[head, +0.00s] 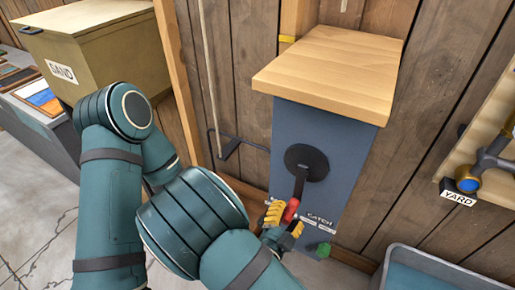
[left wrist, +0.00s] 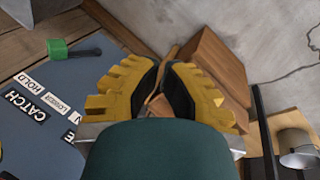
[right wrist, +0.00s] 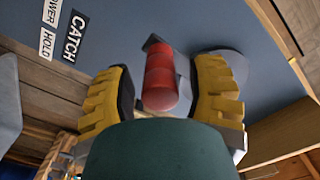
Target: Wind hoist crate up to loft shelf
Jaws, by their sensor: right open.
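A blue-grey hoist box (head: 323,150) with a wooden top stands against the plank wall in the head view. A dark crank (head: 300,178) on its face ends in a red handle (head: 291,209). My right gripper (head: 285,221) is open, its yellow fingers on either side of the red handle (right wrist: 161,78); contact is unclear. A green catch lever (head: 323,250) sits low on the box by the CATCH label; it also shows in the left wrist view (left wrist: 57,48). I cannot identify the crate or loft shelf.
A pale rope (head: 208,75) hangs left of the hoist box. A SAND bin (head: 95,50) stands at the left. A rack with a YARD label (head: 459,198) is at the right, above a blue-grey tub (head: 425,262).

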